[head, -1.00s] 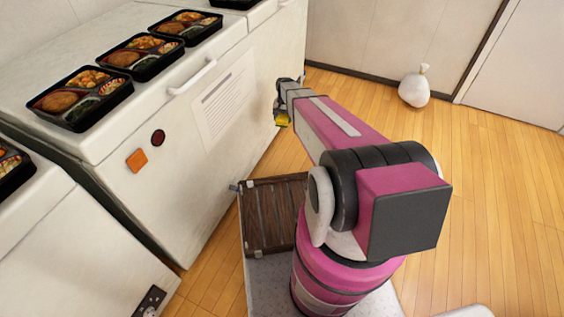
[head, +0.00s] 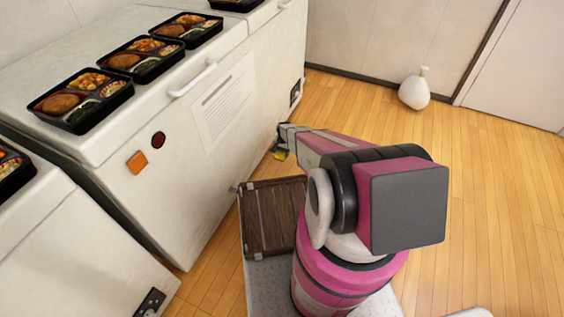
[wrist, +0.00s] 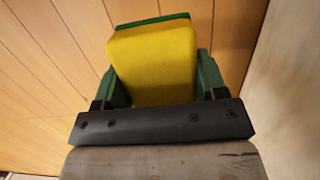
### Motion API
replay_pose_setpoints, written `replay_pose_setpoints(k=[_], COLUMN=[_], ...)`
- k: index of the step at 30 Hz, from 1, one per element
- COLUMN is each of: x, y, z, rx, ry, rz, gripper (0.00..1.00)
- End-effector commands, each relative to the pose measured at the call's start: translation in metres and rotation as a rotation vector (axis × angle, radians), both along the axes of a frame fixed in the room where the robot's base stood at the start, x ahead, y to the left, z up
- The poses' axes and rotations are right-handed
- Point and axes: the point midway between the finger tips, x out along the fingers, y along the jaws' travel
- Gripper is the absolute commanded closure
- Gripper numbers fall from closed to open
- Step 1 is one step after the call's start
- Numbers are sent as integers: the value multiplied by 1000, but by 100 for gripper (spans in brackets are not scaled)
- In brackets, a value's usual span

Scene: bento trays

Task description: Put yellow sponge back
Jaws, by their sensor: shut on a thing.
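The yellow sponge (wrist: 153,62) has a green layer along its far edge. My gripper (wrist: 153,82) is shut on it, with a green finger on each side, in the wrist view. The wood floor lies beneath the sponge in the wrist view, and a pale wall-like surface is close on the right.
A white freezer (head: 190,170) stands left of my arm, with bento trays (head: 85,98) on top. A brown slatted crate (head: 272,222) sits on my base. The floor (head: 500,190) at right is clear.

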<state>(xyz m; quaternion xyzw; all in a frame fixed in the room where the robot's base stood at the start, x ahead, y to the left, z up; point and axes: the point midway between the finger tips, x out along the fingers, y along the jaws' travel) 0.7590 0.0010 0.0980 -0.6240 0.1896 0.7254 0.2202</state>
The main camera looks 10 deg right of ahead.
Motion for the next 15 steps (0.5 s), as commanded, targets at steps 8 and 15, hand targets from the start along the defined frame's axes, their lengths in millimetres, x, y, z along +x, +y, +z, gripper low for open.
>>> replay_pose_setpoints(k=[8,15], x=[1,1], y=[0,0], z=[-36,-65], rx=[0,0], ry=[0,0], rz=[0,0], gripper=[54,54])
